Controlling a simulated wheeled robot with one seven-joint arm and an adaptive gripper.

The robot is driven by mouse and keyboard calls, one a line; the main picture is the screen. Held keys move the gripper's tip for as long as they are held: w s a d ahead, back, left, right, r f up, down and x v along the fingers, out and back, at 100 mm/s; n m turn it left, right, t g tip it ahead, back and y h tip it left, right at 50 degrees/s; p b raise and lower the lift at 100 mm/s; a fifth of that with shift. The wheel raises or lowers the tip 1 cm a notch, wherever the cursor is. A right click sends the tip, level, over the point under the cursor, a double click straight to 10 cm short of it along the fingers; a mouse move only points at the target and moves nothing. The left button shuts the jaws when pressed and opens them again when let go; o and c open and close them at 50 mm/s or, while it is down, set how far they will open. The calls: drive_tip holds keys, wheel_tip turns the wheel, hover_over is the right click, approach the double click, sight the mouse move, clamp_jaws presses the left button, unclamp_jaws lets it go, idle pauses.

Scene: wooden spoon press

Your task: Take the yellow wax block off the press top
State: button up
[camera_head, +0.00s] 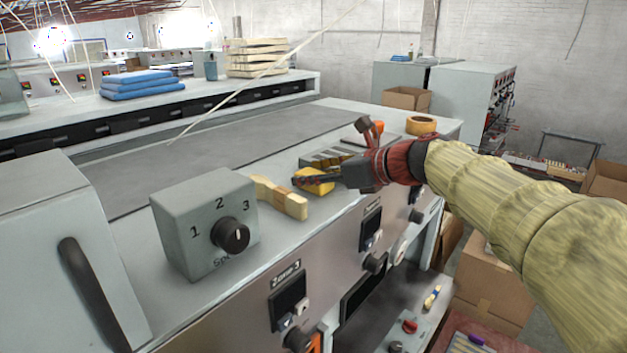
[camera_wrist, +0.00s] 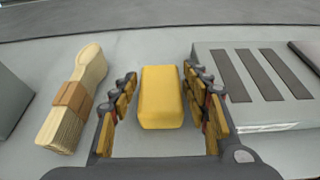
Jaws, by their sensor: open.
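The yellow wax block (camera_wrist: 161,97) lies on the grey press top (camera_wrist: 150,50), between the two fingers of my gripper (camera_wrist: 160,100) in the wrist view. A gap shows on both sides of the block, so the fingers do not appear to touch it. My gripper is open. In the head view the wax block (camera_head: 313,181) is partly covered by my gripper (camera_head: 318,180), which reaches in from the right.
A wooden brush (camera_wrist: 75,100) lies left of the block. A grey slotted plate (camera_wrist: 255,85) is close on the right. In the head view a grey dial box (camera_head: 205,222) stands nearer, and a tape roll (camera_head: 421,125) sits farther back.

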drive_tip(key=shift+c, duration=0.7)
drive_tip(key=c, duration=0.8)
drive_tip(key=shift+c, duration=0.3)
drive_tip(key=shift+r, duration=0.1)
